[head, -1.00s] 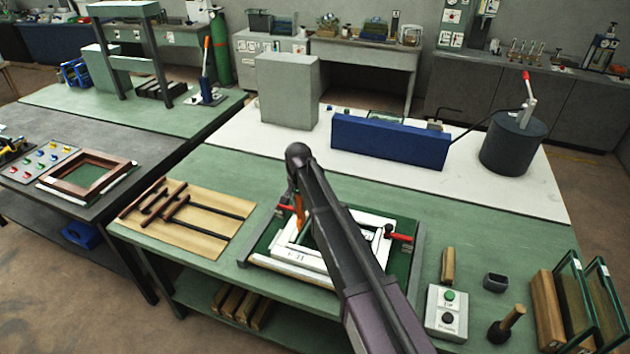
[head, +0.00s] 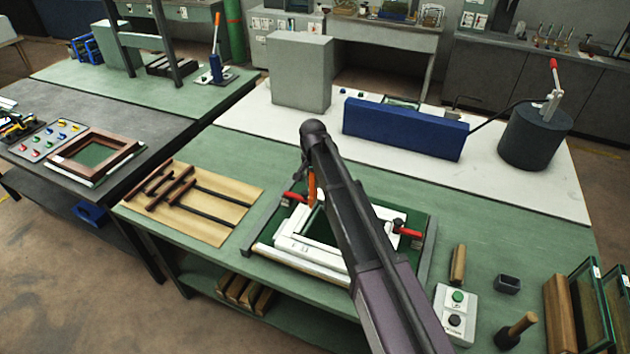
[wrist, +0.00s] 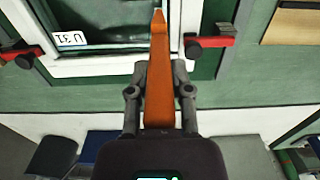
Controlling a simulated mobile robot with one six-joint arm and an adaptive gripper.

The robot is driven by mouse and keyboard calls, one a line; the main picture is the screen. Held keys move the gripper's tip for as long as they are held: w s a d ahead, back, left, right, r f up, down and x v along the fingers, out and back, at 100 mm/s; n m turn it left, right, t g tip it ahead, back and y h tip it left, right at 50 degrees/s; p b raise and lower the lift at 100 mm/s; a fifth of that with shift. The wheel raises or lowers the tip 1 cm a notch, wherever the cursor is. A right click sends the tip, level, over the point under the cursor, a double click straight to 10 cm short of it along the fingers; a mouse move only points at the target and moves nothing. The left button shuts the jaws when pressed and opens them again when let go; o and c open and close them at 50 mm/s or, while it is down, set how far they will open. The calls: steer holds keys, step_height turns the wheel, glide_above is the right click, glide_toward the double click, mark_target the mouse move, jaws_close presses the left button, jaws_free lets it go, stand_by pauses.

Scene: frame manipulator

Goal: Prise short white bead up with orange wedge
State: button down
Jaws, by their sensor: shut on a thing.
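My gripper (wrist: 158,105) is shut on the orange wedge (wrist: 158,60). The wedge points away from the jaws, and its tip overlaps the inner edge of the white frame (wrist: 110,68) in the wrist view. In the head view the orange wedge (head: 312,186) shows beside my arm, above the far left part of the white frame (head: 290,243). My arm hides part of the frame. I cannot tell whether the wedge touches the frame, nor pick out the short white bead for certain.
Red-handled clamps (head: 410,232) (wrist: 208,42) sit at the frame's sides on the green fixture. A board with dark bars (head: 225,215) lies left. A button box (head: 455,310), a mallet (head: 515,330) and glass panes (head: 592,300) stand right. A blue block (head: 405,130) stands behind.

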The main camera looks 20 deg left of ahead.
mark_target(312, 197)
steer(key=shift+f+b, duration=3.7)
steer(key=shift+a, duration=0.9)
steer(key=shift+d, duration=0.65)
steer(key=shift+r, duration=0.1)
stand_by(0.3)
step_height(312, 197, up, 8)
steer(key=p, duration=0.8)
stand_by(0.7)
